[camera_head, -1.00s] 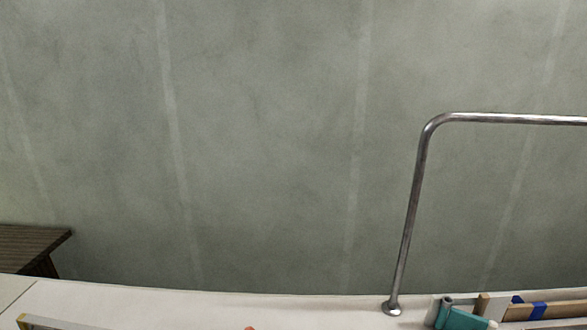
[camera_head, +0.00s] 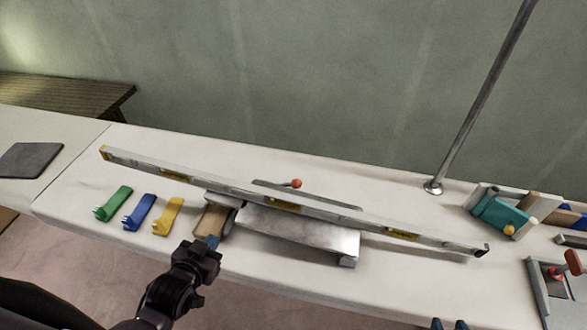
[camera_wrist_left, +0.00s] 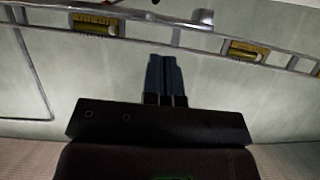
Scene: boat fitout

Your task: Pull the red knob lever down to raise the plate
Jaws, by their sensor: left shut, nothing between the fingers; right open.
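A small lever with a round red knob (camera_head: 297,183) sticks up behind a long spirit level, near the middle of the bench. A second red knob (camera_head: 573,262) stands on a grey-framed device at the right edge. A silver metal plate (camera_head: 300,232) lies on the bench in front of the first knob, partly covered by the level. My left gripper (camera_head: 208,243) is shut and empty at the plate's left end, by a brown block; its fingers also show in the left wrist view (camera_wrist_left: 167,76). My right gripper (camera_head: 450,325) shows only its parted blue fingertips at the bottom edge.
The spirit level (camera_head: 230,187) lies slantwise across the bench; it also crosses the left wrist view (camera_wrist_left: 190,36). Green (camera_head: 114,204), blue (camera_head: 140,211) and yellow (camera_head: 169,216) clamps lie at left. A steel rail post (camera_head: 470,120) and a teal tool (camera_head: 497,213) stand at right.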

